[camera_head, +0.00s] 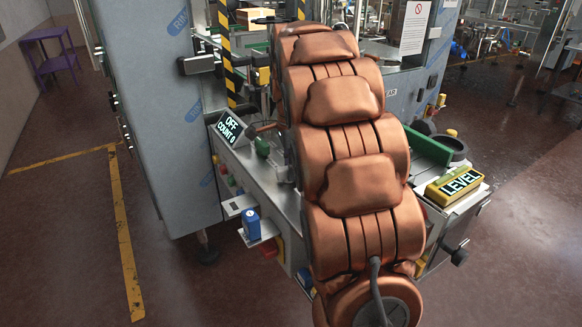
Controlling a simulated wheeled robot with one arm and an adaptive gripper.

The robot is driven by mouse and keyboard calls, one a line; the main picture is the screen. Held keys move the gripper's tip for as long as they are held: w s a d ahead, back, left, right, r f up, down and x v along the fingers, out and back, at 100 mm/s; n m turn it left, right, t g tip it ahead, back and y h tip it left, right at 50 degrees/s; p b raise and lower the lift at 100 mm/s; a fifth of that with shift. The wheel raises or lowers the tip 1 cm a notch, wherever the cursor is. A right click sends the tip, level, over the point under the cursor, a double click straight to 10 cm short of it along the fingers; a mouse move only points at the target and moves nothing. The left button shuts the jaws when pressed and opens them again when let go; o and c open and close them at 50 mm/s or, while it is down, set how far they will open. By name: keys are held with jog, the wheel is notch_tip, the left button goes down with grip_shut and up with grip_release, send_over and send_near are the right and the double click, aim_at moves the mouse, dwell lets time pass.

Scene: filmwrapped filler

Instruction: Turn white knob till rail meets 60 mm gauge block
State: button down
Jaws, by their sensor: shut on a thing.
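My copper-coloured arm (350,150) runs up through the middle of the view and covers the centre of the machine. My gripper is not visible; it is hidden behind the arm or out of view. I cannot make out the white knob or a block that is clearly the 60 mm gauge block. Green rail-like strips show on both sides of the arm, one at the right (430,146) and a short piece at the left (262,147). I cannot tell whether either is the rail to be moved, or what it touches.
A display reading "OFF COUNT 6" (229,128) stands left of the arm. A blue container (251,224) sits on a small white shelf. A yellow "LEVEL" box (455,187) lies at the right. A tall grey cabinet (155,120) stands left. Floor is open at both sides.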

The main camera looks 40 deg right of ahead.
jog(key=shift+m, duration=0.9)
jog(key=c, duration=1)
grip_release()
jog(key=shift+r, duration=0.1)
notch_tip(320, 180, up, 12)
dwell(0.4)
